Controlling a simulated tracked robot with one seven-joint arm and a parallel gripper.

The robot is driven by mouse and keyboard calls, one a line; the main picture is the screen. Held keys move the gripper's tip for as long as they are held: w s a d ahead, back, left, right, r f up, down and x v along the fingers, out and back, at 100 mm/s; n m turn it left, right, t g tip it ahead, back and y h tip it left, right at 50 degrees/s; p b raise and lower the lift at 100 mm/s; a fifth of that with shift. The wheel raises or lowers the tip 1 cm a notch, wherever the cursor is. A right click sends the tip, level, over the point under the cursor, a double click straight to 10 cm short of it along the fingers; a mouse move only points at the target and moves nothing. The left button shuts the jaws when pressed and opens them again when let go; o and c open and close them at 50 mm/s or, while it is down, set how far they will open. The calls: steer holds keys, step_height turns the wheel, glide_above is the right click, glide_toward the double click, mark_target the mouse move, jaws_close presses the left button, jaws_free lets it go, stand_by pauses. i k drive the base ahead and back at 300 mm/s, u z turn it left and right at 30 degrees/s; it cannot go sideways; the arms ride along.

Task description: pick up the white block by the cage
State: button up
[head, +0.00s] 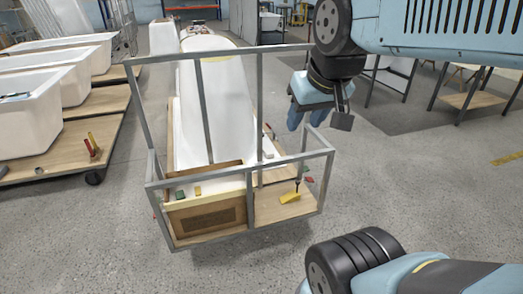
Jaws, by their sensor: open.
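The cage (258,110) is a grey metal frame standing around a wooden platform in the middle of the head view. My gripper (322,112) hangs from the arm at the upper right, to the right of the cage's upper rail. It is open, with nothing visible in it, and appears apart from the cage.
White tubs (45,105) stand on wooden pallets at left. Tables (470,97) stand at the back right. The grey floor right of the cage is clear.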

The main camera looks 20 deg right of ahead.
mark_target(267, 152)
steer(key=z, duration=1.5)
steer(key=i, duration=6.95)
steer(key=u, duration=0.05)
